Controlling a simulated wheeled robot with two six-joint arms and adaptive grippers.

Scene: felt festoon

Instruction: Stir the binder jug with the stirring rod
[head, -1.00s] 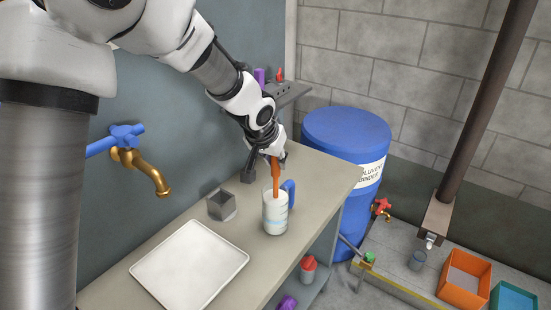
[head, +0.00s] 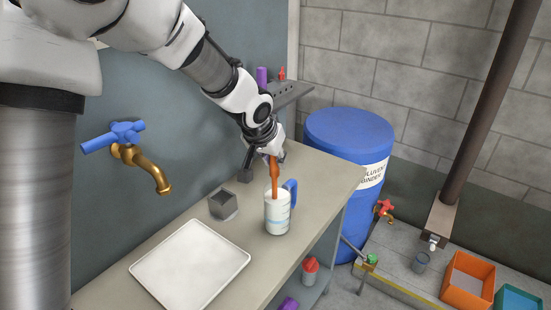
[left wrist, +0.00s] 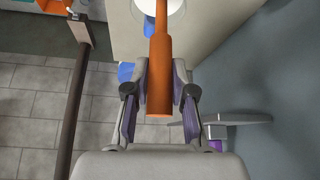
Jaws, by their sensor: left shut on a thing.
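The binder jug (head: 277,216), white with a pale blue band and a blue handle, stands upright on the bench. The orange stirring rod (head: 273,172) is upright, with its lower end inside the jug. My left gripper (head: 270,154) is shut on the rod's upper part above the jug. In the left wrist view the rod (left wrist: 160,75) runs between the fingers of the left gripper (left wrist: 158,95) towards the jug's round mouth (left wrist: 165,8) at the top edge. The rod's tip is hidden in the jug. My right gripper is not in view.
A white tray (head: 190,265) and a small grey open box (head: 223,204) lie on the bench (head: 325,172). A blue drum (head: 347,135) stands beyond its end. A blue-handled brass tap (head: 140,160) juts from the wall at left. An orange bin (head: 467,280) stands at right.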

